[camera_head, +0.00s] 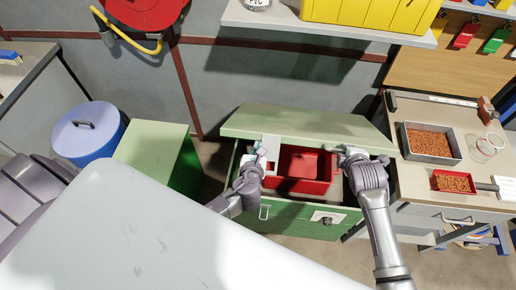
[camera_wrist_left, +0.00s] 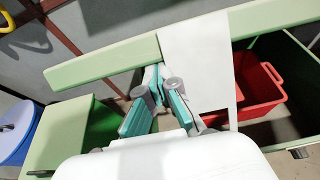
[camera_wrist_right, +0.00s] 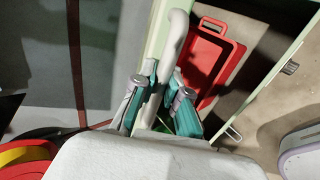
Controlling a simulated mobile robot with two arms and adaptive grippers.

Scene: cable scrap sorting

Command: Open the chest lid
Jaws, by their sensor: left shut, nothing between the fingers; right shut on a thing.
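The green chest (camera_head: 290,220) stands in the middle of the head view. Its pale green lid (camera_head: 300,122) is raised at the back, and the inside shows. My right gripper (camera_head: 350,153) is at the lid's right part. In the right wrist view its fingers (camera_wrist_right: 158,80) are shut on a pale curved handle (camera_wrist_right: 179,35) beside the lid edge. My left gripper (camera_head: 257,157) is shut and empty at the left of the opening. It is next to a white plate (camera_wrist_left: 197,55) at the lid; whether they touch is unclear. It also shows in the left wrist view (camera_wrist_left: 158,78).
A red bin (camera_head: 300,185) sits inside the chest. A green cabinet (camera_head: 150,150) and a blue drum (camera_head: 88,135) stand to the left. A workbench (camera_head: 410,185) with a metal tray (camera_head: 430,157) of granules is to the right. A shelf (camera_head: 340,30) overhangs behind.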

